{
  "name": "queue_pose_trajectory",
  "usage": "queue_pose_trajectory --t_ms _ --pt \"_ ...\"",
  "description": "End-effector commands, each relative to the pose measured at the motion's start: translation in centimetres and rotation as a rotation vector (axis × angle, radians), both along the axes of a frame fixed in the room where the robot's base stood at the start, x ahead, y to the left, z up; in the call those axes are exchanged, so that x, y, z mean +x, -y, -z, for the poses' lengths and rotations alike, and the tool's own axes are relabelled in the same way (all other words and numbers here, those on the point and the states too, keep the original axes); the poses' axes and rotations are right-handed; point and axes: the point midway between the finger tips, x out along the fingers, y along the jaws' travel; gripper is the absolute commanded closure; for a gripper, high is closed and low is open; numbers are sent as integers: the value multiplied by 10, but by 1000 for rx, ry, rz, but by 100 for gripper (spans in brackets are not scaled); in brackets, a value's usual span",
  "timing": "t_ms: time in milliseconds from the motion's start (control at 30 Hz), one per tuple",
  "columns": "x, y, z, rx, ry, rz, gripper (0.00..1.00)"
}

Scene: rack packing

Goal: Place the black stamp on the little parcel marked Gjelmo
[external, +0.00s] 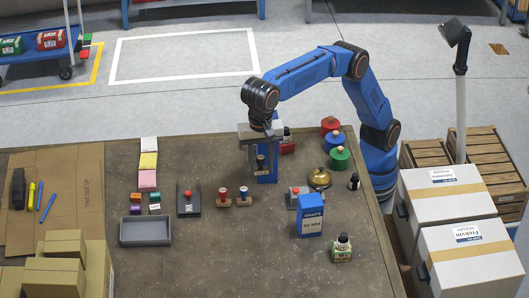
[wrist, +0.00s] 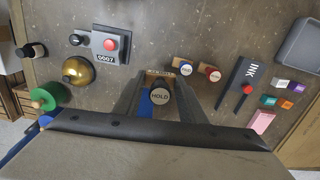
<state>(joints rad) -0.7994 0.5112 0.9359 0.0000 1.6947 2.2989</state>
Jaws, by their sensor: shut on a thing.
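My gripper (external: 262,152) is shut on a stamp with a dark round knob and a wooden base (external: 261,168). In the wrist view the knob of this stamp (wrist: 160,96) reads HOLD and sits between the fingers. I cannot tell whether its base touches the surface below. Small coloured blocks with white labels, orange (external: 135,197) and teal (external: 154,196) among them, lie left of the gripper beyond the ink pad; they also show at the right of the wrist view (wrist: 267,100). No label reading Gjelmo is legible in either view.
A red-knobbed stamp (external: 244,192) and a blue-knobbed stamp (external: 225,195) stand nearby. Cardboard boxes (external: 60,272) fill the front left.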

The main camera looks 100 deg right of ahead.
Motion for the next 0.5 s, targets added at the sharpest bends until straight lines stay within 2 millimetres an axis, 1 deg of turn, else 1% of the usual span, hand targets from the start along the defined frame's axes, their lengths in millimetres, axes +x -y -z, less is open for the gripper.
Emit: queue_pose_trajectory --t_ms 33,200,300,500 --pt "9 6 -10 2 3 -7 85" --pt "37 30 -47 3 4 -53 85" --pt "46 40 -62 2 2 -73 85" --pt "56 53 -81 1 2 -96 85"
